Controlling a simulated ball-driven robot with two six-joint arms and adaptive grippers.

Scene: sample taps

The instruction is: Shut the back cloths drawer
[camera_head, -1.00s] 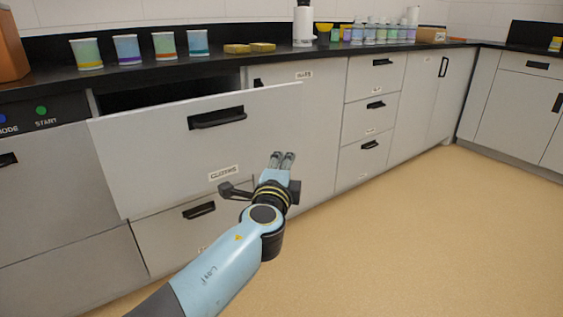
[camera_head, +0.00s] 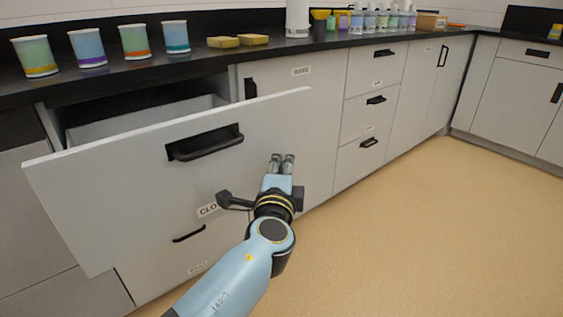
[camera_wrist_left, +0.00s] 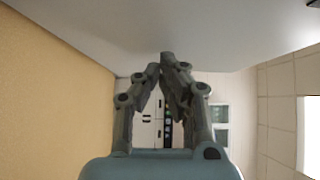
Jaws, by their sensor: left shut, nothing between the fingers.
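The cloths drawer (camera_head: 130,185) stands pulled out from the counter, its pale grey front tilted in the picture. It has a black bar handle (camera_head: 205,143) and a label (camera_head: 207,210) reading "CLO", the rest hidden behind my left wrist. Part of its inside shows behind the front. My left gripper (camera_head: 282,158) is shut and empty, in front of the right part of the drawer front; whether it touches is unclear. In the left wrist view its fingers (camera_wrist_left: 166,66) come together just by a broad pale surface (camera_wrist_left: 200,30), likely the drawer front.
Below is a shut drawer with a black handle (camera_head: 189,233). Several paper cups (camera_head: 135,41) and two yellow sponges (camera_head: 223,42) stand on the black counter above. More shut drawers and doors (camera_head: 365,110) run to the right. The tan floor (camera_head: 430,230) is clear.

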